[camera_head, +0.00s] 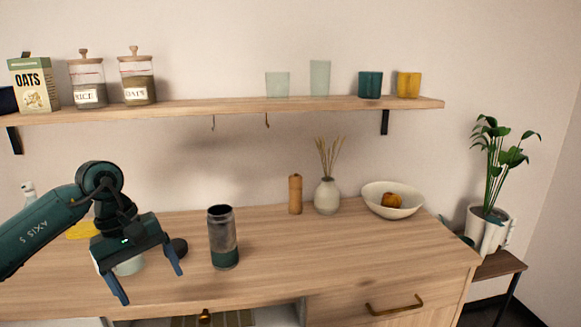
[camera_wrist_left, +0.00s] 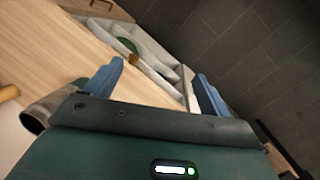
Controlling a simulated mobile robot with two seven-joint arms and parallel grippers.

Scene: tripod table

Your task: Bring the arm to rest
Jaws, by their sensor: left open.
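My left gripper (camera_head: 146,280) is open and empty, with its two blue fingers apart. In the head view it hangs over the left part of the wooden counter, to the left of a dark metal canister. In the left wrist view the fingers (camera_wrist_left: 160,85) point towards the counter edge and an open drawer or compartment, with nothing between them. My left arm comes in from the left edge and bends down at the wrist. My right gripper is not in view.
The canister (camera_head: 223,240) stands upright close to the gripper's right. A pale cup (camera_head: 130,266) is partly hidden behind the gripper. A vase (camera_head: 327,197), a bowl (camera_head: 393,205) and a wooden mill (camera_head: 295,195) stand farther right. A shelf (camera_head: 220,106) runs above. The counter's right front is clear.

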